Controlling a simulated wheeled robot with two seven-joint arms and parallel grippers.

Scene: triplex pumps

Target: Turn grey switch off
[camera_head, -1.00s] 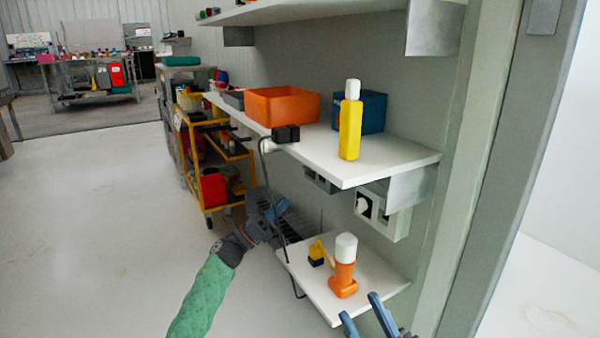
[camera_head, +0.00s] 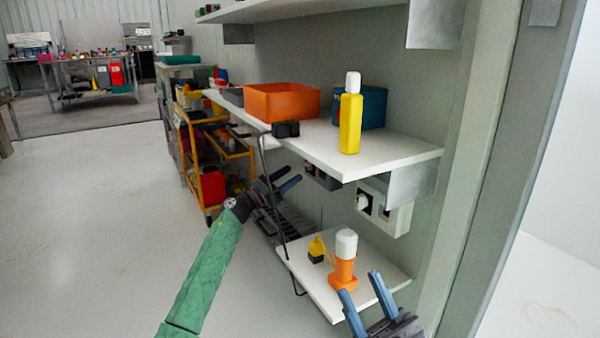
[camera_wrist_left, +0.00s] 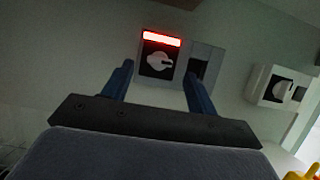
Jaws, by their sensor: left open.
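In the left wrist view, a grey switch box (camera_wrist_left: 205,62) on the wall has a round knob (camera_wrist_left: 158,60) on a dark plate, with a lit red strip (camera_wrist_left: 161,39) above it. The knob shows between the two fingers of my left gripper (camera_wrist_left: 158,73), which is open and empty. In the head view, my left gripper (camera_head: 284,178) is left of the grey switch box (camera_head: 322,178) under the middle shelf. My right gripper (camera_head: 360,286) is open and empty, in front of the lowest shelf. Contact between the left fingers and the knob cannot be told.
A white switch box (camera_head: 387,205) is to the right of the grey one. The middle shelf (camera_head: 385,160) overhangs both. On the lowest shelf (camera_head: 325,298) stands an orange bottle with a white cap (camera_head: 344,262). A black cable (camera_head: 268,190) hangs near my left gripper.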

